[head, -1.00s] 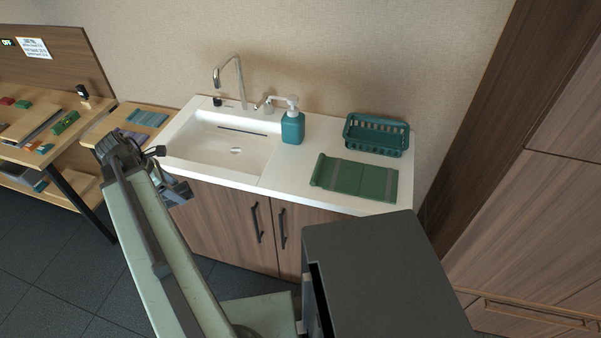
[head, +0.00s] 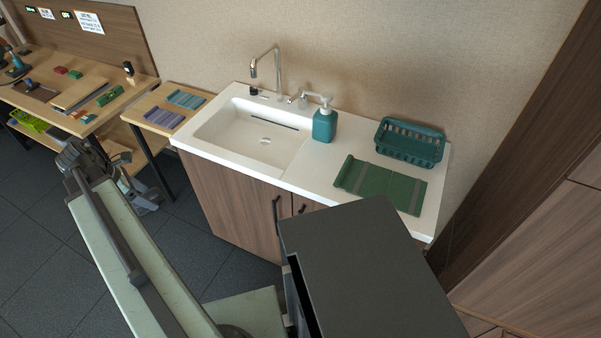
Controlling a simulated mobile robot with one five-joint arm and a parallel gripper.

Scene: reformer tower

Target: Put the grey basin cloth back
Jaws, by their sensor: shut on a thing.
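My gripper (head: 133,188) is at the lower left, past the far side of my arm and over the dark floor. It is partly hidden by my own arm. It is shut on a grey, folded-looking thing (head: 147,198), which looks like the grey basin cloth; its edges are hard to make out. The white basin (head: 233,143) is up and to the right of the gripper, empty, with a dark slot in its back wall. No grey cloth lies in the basin or on the counter (head: 322,160).
On the counter are a teal soap bottle (head: 324,125), a green basket (head: 410,145) and a green mat (head: 380,186). A small wooden side table (head: 150,108) holds a blue-green cloth (head: 187,98) and a purple cloth (head: 163,117). A workbench (head: 60,100) stands at far left.

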